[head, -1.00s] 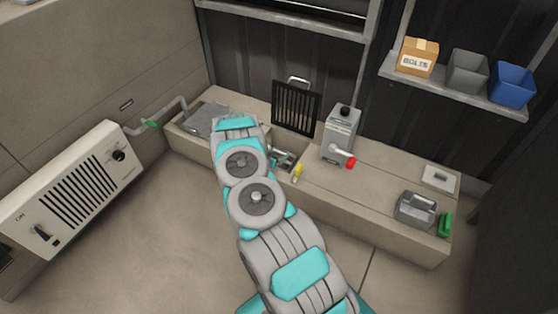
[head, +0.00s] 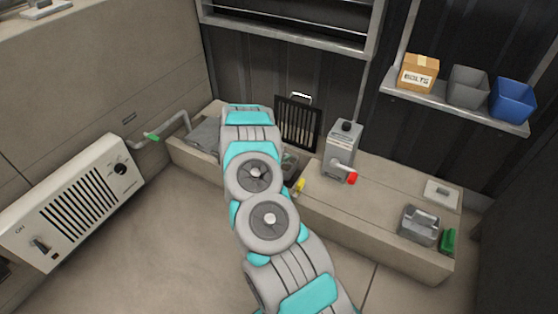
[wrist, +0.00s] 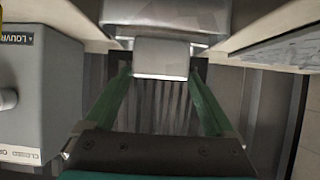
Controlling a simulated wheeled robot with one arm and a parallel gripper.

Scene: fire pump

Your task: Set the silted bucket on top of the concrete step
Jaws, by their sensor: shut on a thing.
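In the wrist view, the green fingers of my gripper (wrist: 162,70) are shut on a grey metal block. It joins a larger grey body at the top edge, which looks like the silted bucket (wrist: 165,20). Only part of it shows, and I cannot tell whether it is clear of what lies below. In the head view my arm hides the gripper and most of what it holds. The concrete step (head: 345,214) looks to be the long low ledge along the back wall, with a recess beside my arm.
A grey control box (head: 340,145) with a red-tipped lever stands right of the recess, also close at left in the wrist view (wrist: 40,90). A black grille (head: 298,123) leans behind. A grey caddy (head: 419,225) and green block (head: 448,241) occupy the ledge's right end.

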